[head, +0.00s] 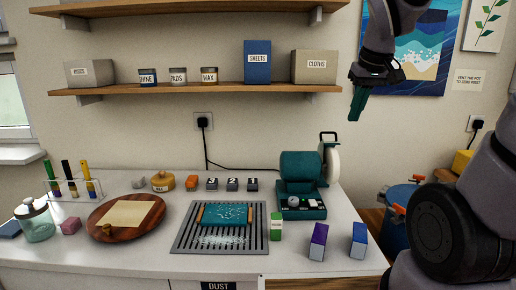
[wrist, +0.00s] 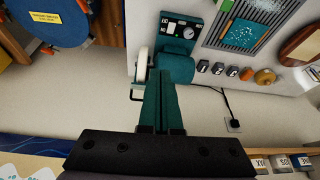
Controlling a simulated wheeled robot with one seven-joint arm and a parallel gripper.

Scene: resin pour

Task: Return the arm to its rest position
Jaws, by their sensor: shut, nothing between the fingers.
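My gripper (head: 358,104) hangs in the air at the upper right of the head view, in front of the wall and above the right end of the counter. Its green fingers are together with nothing between them and point down. In the wrist view the shut fingers (wrist: 162,105) show in the middle, over the wall and the teal machine. My arm runs down the right side of the head view.
Below my gripper stands a teal machine with a white wheel (head: 303,170). A slatted grey tray (head: 180,240) and several small boxes are on the counter. Shelves (head: 195,88) are to the left; a blue drum (head: 397,215) stands at right.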

